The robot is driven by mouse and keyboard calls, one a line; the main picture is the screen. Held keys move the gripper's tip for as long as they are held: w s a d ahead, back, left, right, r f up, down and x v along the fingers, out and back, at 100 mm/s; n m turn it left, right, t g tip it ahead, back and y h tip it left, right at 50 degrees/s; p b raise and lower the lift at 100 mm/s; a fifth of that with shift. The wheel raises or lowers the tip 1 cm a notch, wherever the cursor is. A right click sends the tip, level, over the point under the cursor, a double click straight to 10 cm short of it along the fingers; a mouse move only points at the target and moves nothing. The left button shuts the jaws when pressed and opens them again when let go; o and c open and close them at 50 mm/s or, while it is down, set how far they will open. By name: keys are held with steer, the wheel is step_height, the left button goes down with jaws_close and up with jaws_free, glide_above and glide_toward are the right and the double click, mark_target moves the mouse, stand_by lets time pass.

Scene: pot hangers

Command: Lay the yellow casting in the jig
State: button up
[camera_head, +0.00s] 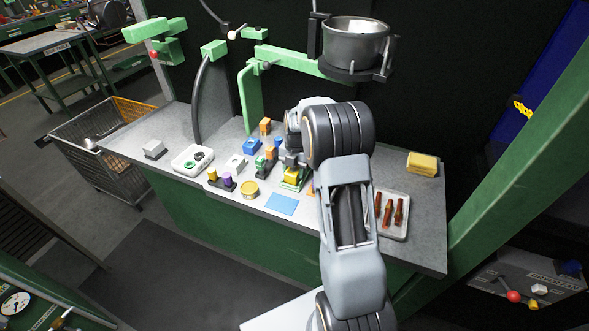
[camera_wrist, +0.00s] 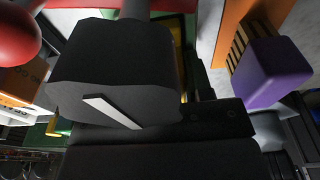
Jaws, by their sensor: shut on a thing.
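My gripper (camera_head: 291,160) points down over the middle of the bench, at the near side of a row of small blocks. It is shut on the yellow casting (camera_head: 291,174), which shows just under the fingers. A green jig (camera_head: 293,185) is right below and around the casting. I cannot tell whether the casting touches the jig's floor. In the wrist view a dark block-shaped part fills the middle and hides most of the grip.
A blue mat (camera_head: 281,204) and a yellow round tin (camera_head: 250,190) lie in front. A tray (camera_head: 404,230) with brown pieces and a yellow block (camera_head: 422,163) are at right. A pot (camera_head: 354,45) hangs above.

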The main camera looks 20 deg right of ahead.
steer(key=shift+s+f, duration=0.15)
steer(key=shift+f, duration=0.2)
stand_by(0.5)
steer(key=o, duration=1.1)
steer(key=shift+a+f, duration=0.15)
steer(key=shift+s, duration=0.1)
steer(key=shift+w+d+r, duration=0.2)
steer(key=shift+d+r, duration=0.05)
steer(key=shift+r, duration=0.25)
steer(key=r, duration=0.4)
steer(key=w+r, duration=0.1)
steer(key=r, duration=0.8)
steer(key=shift+w+d+r, duration=0.15)
steer(key=shift+d+r, duration=0.2)
